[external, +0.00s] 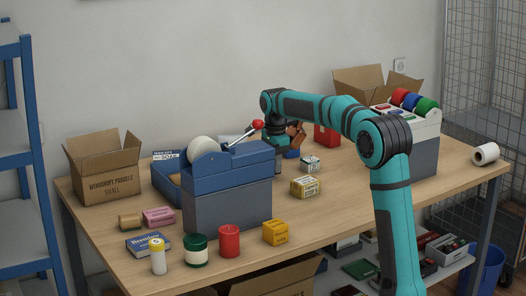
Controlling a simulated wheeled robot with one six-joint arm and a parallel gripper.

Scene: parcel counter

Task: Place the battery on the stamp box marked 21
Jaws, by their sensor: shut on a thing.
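My gripper (293,137) is at the back middle of the counter, partly hidden by my own arm. It is shut on a small copper-brown thing (297,130), which could be the battery, but it is too small to be sure. It is above the counter, over a small blue thing (291,153). Several small boxes could be stamp boxes: a white one with dark print (310,163), a pale yellow one (305,187), a deeper yellow one (275,232) and a pink one (158,216). I cannot read a 21 on any of them.
A blue-grey machine (228,190) with a red-knobbed lever stands left of my gripper. A red box (327,134) is behind the arm. A red cylinder (229,241), a green-and-white one (196,250) and a yellow-capped one (158,256) line the front. Bare counter (345,185) lies right of the boxes.

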